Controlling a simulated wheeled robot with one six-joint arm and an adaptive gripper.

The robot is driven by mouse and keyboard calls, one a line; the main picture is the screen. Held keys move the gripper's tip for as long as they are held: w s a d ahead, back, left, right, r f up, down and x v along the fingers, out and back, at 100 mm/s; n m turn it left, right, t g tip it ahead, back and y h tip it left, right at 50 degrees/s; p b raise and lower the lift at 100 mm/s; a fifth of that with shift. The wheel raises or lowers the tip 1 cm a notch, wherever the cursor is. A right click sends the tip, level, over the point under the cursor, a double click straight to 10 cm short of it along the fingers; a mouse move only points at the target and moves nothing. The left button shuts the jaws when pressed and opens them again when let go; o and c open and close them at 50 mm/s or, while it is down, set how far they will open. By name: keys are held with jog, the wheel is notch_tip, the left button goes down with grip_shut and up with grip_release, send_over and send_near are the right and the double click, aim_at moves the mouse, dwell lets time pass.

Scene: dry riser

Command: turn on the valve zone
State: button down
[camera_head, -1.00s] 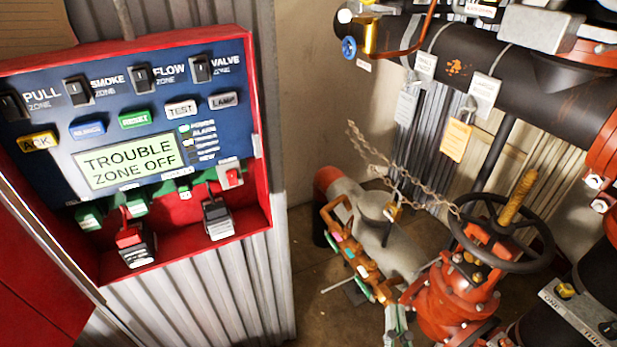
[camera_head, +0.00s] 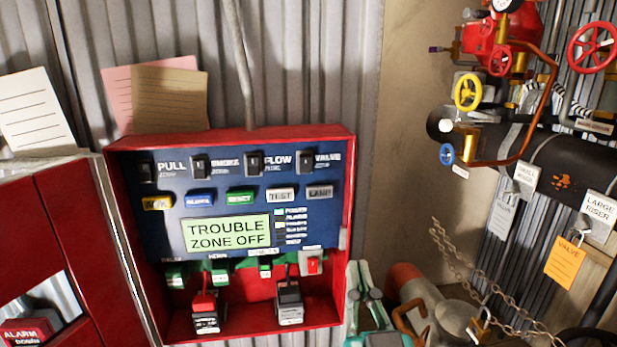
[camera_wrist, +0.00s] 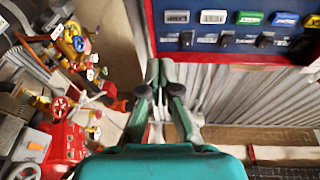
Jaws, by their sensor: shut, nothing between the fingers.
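The red alarm panel (camera_head: 349,235) has a blue face and a display (camera_head: 227,232) reading "TROUBLE ZONE OFF". The black valve zone switch (camera_head: 307,163) is rightmost in the top row, beside the flow, smoke and pull switches. Its lever position is too small to tell. In the upside-down wrist view, the valve switch (camera_wrist: 187,39) is leftmost, below the white button. My teal gripper (camera_head: 362,275) is at the panel's lower right corner in the head view. In the wrist view my gripper (camera_wrist: 161,66) is shut and empty, its fingertips apart from the switch in the picture.
Coloured buttons (camera_head: 240,197) sit under the switches. Pipes, handwheels (camera_head: 467,92) and a chain (camera_head: 470,270) stand to the right. A red cabinet (camera_head: 75,230) stands at left.

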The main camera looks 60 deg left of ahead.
aim_at(305, 159)
jog(key=s+a+r+n+g+y, duration=0.1)
jog(key=s+a+r+g, duration=0.1)
jog(key=r, duration=0.3)
jog(key=shift+s+a+n, duration=0.3)
jog(key=shift+s+a, duration=0.15)
jog(key=shift+s, duration=0.15)
jog(key=shift+r, duration=0.1)
jog(key=x, duration=1.4)
jog(key=shift+r, duration=0.15)
